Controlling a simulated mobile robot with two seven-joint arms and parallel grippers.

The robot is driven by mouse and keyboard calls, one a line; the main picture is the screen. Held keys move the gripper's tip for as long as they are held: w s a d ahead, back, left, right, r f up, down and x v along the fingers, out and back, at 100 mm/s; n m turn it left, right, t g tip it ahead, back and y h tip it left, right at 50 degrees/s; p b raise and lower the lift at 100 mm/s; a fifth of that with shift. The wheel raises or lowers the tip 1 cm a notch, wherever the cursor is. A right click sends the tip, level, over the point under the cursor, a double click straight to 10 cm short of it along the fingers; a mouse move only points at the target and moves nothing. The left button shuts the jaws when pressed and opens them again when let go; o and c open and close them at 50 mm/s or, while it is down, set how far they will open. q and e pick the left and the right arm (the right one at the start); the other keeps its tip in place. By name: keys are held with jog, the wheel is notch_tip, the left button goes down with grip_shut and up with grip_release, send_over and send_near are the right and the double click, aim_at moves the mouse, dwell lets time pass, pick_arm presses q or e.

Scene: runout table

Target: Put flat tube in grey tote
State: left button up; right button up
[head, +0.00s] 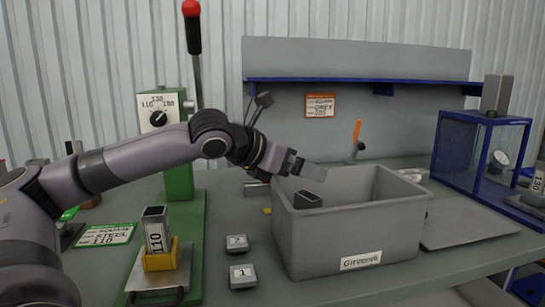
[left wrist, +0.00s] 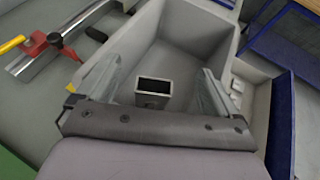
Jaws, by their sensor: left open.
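A grey tote (head: 350,240) with a white label stands on the table right of centre; its walls also show in the left wrist view (left wrist: 215,30). A grey flat tube (head: 308,200) with an open rectangular end is inside the tote near its left side. The left wrist view shows the tube's open end (left wrist: 154,92) facing the camera; its lower part is hidden. My left gripper (head: 300,170) is above the tote's left part, open, its fingers apart on either side of the tube in the wrist view, not visibly touching it. My right gripper is out of view.
Another upright tube marked 110 (head: 156,230) stands in a yellow holder on a green-based press with a red-knobbed lever. Numbered blocks (head: 242,276) lie left of the tote. A blue-framed cage (head: 470,145) stands at the right. A blue-edged shelf (head: 350,80) runs behind.

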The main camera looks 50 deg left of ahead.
pick_arm(q)
jog(key=v, duration=0.7)
dwell(0.6)
